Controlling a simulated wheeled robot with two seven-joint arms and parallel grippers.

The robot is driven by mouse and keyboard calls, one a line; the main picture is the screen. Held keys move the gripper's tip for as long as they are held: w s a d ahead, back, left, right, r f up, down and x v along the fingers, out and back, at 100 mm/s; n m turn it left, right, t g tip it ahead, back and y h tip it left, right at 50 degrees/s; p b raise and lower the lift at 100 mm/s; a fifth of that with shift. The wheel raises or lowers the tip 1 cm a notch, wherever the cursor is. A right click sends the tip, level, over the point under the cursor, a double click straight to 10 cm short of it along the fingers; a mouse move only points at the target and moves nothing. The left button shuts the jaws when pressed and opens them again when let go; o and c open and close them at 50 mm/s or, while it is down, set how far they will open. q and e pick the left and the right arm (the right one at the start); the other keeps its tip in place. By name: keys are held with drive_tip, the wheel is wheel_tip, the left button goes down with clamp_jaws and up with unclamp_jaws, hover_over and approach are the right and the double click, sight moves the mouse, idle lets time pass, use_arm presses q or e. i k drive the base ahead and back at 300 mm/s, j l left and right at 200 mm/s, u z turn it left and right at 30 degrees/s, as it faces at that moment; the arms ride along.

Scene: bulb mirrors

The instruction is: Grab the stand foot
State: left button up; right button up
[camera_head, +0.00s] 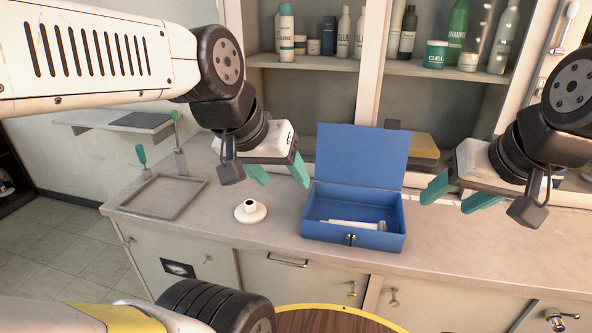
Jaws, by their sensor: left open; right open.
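The stand foot (250,212) is a small white round base with a short upright socket that has a dark opening. It stands on the counter, left of an open blue box (352,240). My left gripper (280,178) is open and empty, with teal fingers pointing down, above and slightly right of the stand foot and apart from it. My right gripper (452,200) is open and empty, to the right of the blue box. A white rod-like item (345,225) lies inside the box.
The box lid (362,155) stands upright behind the box. Shelves with bottles (287,30) are at the back. The front right counter (500,258) is clear.

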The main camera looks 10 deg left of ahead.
sight(250, 212)
drive_tip(key=i+j+u, duration=0.1)
drive_tip(key=i+u, duration=0.5)
drive_tip(key=u, duration=0.15)
